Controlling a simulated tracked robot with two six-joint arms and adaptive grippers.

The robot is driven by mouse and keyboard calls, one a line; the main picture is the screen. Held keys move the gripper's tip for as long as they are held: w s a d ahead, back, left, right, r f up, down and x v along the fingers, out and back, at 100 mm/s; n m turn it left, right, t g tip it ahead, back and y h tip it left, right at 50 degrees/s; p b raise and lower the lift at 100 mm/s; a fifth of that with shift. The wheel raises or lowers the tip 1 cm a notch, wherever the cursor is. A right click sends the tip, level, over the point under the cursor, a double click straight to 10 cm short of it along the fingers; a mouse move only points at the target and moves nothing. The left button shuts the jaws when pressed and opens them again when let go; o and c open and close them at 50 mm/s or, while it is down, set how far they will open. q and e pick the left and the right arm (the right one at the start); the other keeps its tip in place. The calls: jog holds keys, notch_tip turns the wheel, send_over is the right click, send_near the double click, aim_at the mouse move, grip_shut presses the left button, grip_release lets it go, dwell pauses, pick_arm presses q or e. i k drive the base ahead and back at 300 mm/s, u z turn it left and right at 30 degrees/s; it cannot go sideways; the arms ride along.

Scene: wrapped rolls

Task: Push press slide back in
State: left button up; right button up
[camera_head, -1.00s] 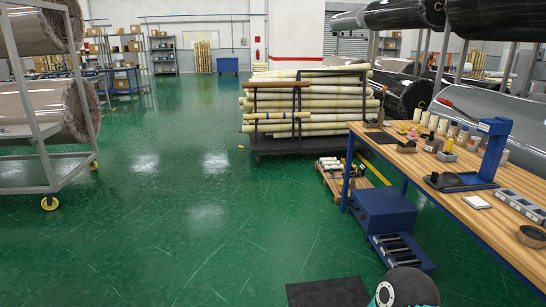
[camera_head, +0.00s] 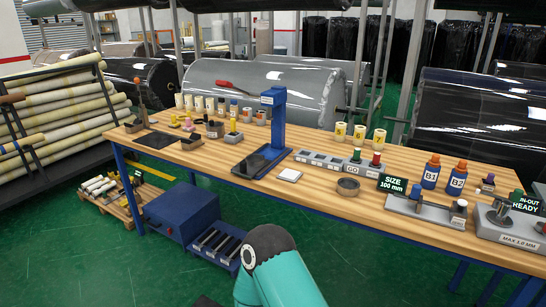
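The blue press (camera_head: 279,118) stands upright on the wooden workbench (camera_head: 330,199), left of the bench's middle. Its head overhangs at the top of the column. A dark flat slide (camera_head: 254,164) lies at the foot of the press and sticks out toward the bench's front edge. Nothing clear can be made out lying on the slide. A teal link of my own arm rises at the bottom centre, below the bench front. Neither of my grippers is in view.
Small pots and bottles stand left of the press. A blue cabinet (camera_head: 182,212) sits under the bench.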

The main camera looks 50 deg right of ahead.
aim_at(248, 168)
jog(key=z, duration=0.55)
jog(key=i, duration=1.15)
jog(key=z, duration=1.05)
jog(key=i, duration=0.55)
jog(key=z, duration=0.2)
jog(key=k, duration=0.9)
jog(key=z, duration=0.2)
jog(key=i, duration=0.9)
jog(key=u, duration=0.1)
